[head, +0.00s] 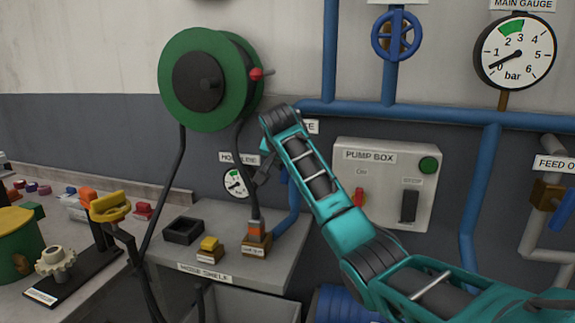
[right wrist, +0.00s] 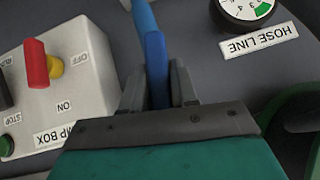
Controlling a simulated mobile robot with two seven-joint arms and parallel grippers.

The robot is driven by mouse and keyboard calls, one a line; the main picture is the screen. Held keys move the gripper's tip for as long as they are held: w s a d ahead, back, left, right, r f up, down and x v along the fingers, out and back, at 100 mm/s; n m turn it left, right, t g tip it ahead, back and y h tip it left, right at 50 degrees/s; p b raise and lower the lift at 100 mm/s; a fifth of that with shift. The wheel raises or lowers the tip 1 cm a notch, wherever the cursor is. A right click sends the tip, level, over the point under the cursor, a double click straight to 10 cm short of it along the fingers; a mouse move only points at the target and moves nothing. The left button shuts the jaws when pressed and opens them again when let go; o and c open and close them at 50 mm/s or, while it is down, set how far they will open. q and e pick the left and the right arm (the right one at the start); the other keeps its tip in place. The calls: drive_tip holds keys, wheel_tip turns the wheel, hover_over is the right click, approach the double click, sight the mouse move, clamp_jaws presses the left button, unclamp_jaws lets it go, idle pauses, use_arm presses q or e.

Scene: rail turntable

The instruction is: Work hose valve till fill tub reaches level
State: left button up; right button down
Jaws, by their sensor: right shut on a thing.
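My right arm comes in from the right in the head view, and its gripper (head: 263,166) is beside the hose-line gauge (head: 236,183). In the right wrist view the gripper (right wrist: 158,88) is shut on a blue lever (right wrist: 155,55), with a finger on each side. The lever's pivot is hidden. The gauge shows partly in the right wrist view (right wrist: 247,8), with its "HOSE LINE" label; its needle is too small to read surely. A dark hose (head: 242,165) hangs from the green reel to an orange coupling (head: 257,228). My left gripper is out of view. I cannot identify the fill tub.
The pump box (head: 385,185), with a red switch and green button, is on the wall right of my gripper. The green reel (head: 185,110) hangs above left. Blue pipes (head: 440,117) cross the wall.

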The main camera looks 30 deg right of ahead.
drive_tip(key=c, duration=1)
unclamp_jaws()
drive_tip(key=shift+o, duration=0.2)
drive_tip(key=v, duration=1.3)
drive_tip(key=shift+b, duration=0.35)
